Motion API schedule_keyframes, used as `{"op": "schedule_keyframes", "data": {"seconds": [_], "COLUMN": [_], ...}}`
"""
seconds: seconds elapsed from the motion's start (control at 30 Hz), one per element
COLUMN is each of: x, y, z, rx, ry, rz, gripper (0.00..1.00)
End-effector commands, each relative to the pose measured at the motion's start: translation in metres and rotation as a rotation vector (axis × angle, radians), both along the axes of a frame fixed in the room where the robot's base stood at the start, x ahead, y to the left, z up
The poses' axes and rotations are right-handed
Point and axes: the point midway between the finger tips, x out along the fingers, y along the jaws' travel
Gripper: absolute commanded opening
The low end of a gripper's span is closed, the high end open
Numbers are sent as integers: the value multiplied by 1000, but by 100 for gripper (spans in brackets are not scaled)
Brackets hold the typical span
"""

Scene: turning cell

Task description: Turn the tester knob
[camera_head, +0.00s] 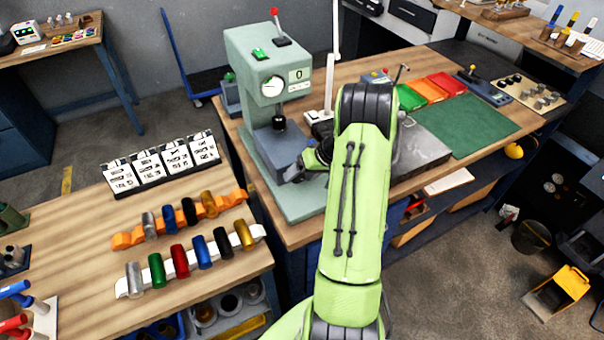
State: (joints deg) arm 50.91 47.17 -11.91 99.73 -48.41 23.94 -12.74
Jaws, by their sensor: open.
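The tester (255,55) is a pale green bench machine at the back left of the workbench. Its front has a round dial (273,86) and a light plate marked 0 (299,75). A dark round part (279,123) sits below the dial, above a grey block. I cannot tell for sure which of these parts is the knob. My gripper (292,174) is open, low beside the grey block at the tester's front. Its fingertips are small and dark, and I cannot tell whether they touch anything.
A wooden table (75,222) at the left holds coloured cylinders in orange and white racks (130,238) and a row of printed cards (160,168). A thin white post (331,70) stands right of the tester. A green mat (460,124) and coloured trays lie further right.

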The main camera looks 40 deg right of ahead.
Motion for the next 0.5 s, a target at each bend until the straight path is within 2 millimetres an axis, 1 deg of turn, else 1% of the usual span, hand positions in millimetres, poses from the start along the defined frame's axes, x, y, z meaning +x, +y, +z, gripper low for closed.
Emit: {"op": "schedule_keyframes", "data": {"seconds": [0.03,0.3,0.4,0.5], "x": [0,0,0,0], "y": [0,0,0,-1], "z": [0,0,0,0], "rx": [0,0,0,20], "ry": [0,0,0,-6], "rz": [0,0,0,-3], "gripper": [70,29,16,16]}}
